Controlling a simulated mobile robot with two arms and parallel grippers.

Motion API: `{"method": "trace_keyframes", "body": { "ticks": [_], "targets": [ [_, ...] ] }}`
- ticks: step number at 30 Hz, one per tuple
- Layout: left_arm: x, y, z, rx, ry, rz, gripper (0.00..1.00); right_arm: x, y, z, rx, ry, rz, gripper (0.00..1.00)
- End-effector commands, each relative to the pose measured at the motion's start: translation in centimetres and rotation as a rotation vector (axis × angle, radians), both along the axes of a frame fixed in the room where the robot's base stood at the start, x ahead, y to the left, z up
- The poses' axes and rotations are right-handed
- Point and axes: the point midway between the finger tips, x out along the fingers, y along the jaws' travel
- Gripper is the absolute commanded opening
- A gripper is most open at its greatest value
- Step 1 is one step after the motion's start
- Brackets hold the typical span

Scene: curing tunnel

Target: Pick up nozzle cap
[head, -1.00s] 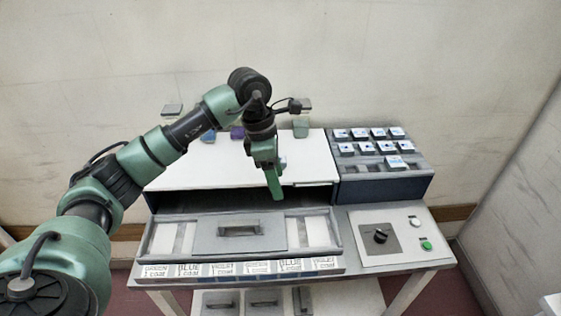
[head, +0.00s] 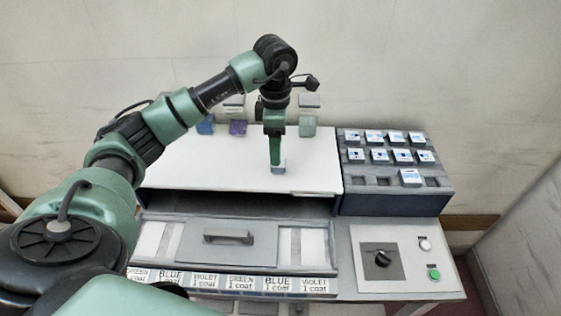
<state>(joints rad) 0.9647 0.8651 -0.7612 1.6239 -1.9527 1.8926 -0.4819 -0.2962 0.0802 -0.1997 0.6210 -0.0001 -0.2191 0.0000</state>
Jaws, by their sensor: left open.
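A small pale grey block-like piece, which may be the nozzle cap (head: 278,168), stands on the white top of the tunnel housing (head: 220,165). My left gripper (head: 276,160) points straight down at it, with its green finger end right at the piece. The finger hides part of the piece, and I cannot tell whether they touch. The left gripper is open. My right gripper is not in view.
Blue (head: 206,124), violet (head: 238,125) and green (head: 307,124) containers stand behind at the wall. A dark rack (head: 385,203) with several white-labelled blocks is at right. In front are a handled tray (head: 228,243) and a panel with a knob (head: 383,259).

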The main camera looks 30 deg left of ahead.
Motion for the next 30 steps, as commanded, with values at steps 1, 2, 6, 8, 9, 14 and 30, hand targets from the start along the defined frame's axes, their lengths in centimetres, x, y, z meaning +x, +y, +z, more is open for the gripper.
{"method": "trace_keyframes", "body": {
  "ticks": [1, 2, 6, 8, 9, 14, 30],
  "targets": [
    [-0.1, -0.1, -0.3, -0.002, 0.003, 0.0, 0.62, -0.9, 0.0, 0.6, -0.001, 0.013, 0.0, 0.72],
    [-0.1, -0.1, -0.6, -0.001, 0.004, 0.0, 0.62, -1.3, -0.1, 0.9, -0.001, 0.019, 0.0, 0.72],
    [-0.2, -0.2, -2.7, -0.001, 0.006, 0.0, 0.62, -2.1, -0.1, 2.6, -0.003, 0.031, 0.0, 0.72],
    [-0.1, -0.2, -3.7, -0.002, 0.003, 0.0, 0.62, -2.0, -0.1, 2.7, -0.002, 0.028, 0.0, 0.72],
    [-0.1, -0.2, -4.2, -0.002, 0.003, 0.0, 0.62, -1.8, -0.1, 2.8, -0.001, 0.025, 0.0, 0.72],
    [-0.1, -0.2, -5.1, -0.001, -0.001, 0.0, 0.62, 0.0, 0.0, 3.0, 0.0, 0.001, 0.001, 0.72],
    [0.0, -0.2, -5.1, -0.001, -0.001, 0.0, 0.0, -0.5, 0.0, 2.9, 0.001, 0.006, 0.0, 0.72]
  ]
}}
